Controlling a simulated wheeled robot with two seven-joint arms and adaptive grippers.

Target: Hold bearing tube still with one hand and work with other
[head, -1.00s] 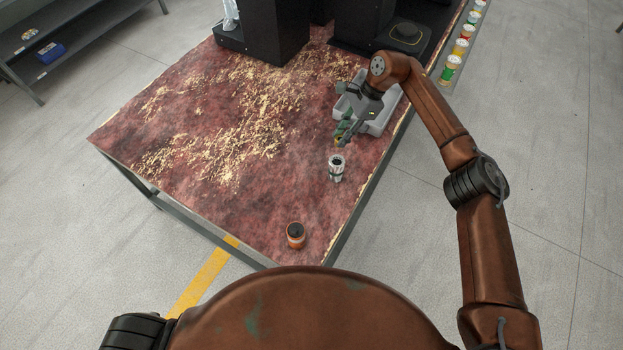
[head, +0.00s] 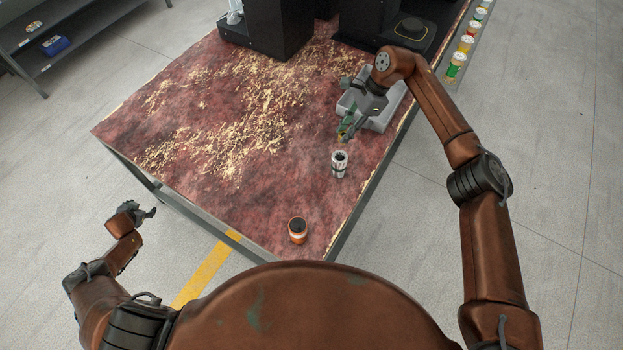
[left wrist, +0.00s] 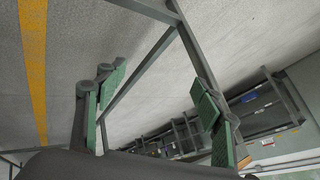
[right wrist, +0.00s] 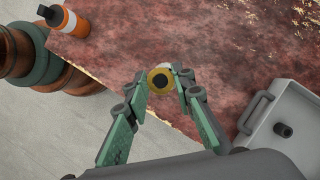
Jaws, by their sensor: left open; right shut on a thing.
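A short silver-white tube (head: 339,165) with a dark open top stands upright near the table's right edge; I take it for the bearing tube. In the right wrist view it is mostly hidden. My right gripper (head: 343,135) is just beyond it in the head view, shut on a small yellow ring with a dark centre, and the ring (right wrist: 160,79) shows between its fingertips. I cannot tell whether ring and tube touch. My left gripper (head: 144,212) is open and empty, off the table's left side; its spread fingers also show in the left wrist view (left wrist: 158,88).
An orange container (head: 297,231) with a dark top and white band stands near the table's front corner. A grey tray (right wrist: 255,135) with a dark small part in it lies beside the right gripper. Black machines (head: 275,30) stand at the back. The table's middle holds yellow shavings.

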